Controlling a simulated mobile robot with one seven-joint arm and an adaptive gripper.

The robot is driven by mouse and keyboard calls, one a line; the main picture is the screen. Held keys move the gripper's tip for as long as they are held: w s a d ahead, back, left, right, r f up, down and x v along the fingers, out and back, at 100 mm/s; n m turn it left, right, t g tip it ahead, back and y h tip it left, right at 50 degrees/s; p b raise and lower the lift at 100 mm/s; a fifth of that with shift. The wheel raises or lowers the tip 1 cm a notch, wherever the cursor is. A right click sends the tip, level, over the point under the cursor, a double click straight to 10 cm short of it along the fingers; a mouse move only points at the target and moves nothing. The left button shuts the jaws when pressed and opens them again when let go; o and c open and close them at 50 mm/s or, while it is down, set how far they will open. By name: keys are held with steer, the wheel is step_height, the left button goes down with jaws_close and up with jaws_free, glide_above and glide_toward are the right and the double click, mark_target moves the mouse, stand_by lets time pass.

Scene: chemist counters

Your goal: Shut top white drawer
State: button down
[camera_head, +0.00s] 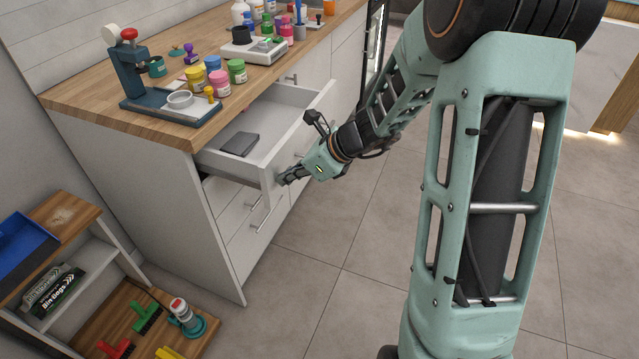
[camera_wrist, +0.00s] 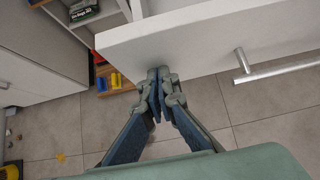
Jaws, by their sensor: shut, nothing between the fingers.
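The top white drawer (camera_head: 247,159) stands pulled out of the wooden-topped counter, with a dark flat box (camera_head: 239,144) lying inside it. My gripper (camera_head: 281,181) is shut and empty, with its fingertips at the drawer's front panel near its left end. In the wrist view, the shut fingertips (camera_wrist: 158,74) meet the lower edge of the white front panel (camera_wrist: 190,40); whether they touch it, I cannot tell. The drawer's metal bar handle (camera_wrist: 275,71) lies to the right of the fingers.
The counter top (camera_head: 75,95) holds jars, a blue press (camera_head: 150,88) and a white scale (camera_head: 252,48). Closed drawers (camera_head: 262,215) lie below the open one. A low shelf (camera_head: 70,215) stands at left. The tiled floor (camera_head: 345,235) in front is clear.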

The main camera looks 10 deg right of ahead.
mark_target(212, 154)
steer(key=w+a+p, duration=0.2)
steer(key=w+a, duration=0.2)
steer(key=a, duration=0.1)
steer(key=w+a+p, duration=0.1)
steer(key=w+a, duration=0.3)
steer(key=a, duration=0.2)
steer(key=w+a+p, duration=0.2)
steer(key=w+a, duration=0.1)
steer(key=a, duration=0.3)
steer(key=shift+w+a+p, duration=0.2)
steer(key=shift+w+p, duration=0.1)
steer(key=shift+w, duration=0.1)
steer(key=shift+a+r, duration=0.1)
steer(key=shift+r, duration=0.05)
steer(key=shift+w+a+r, duration=0.1)
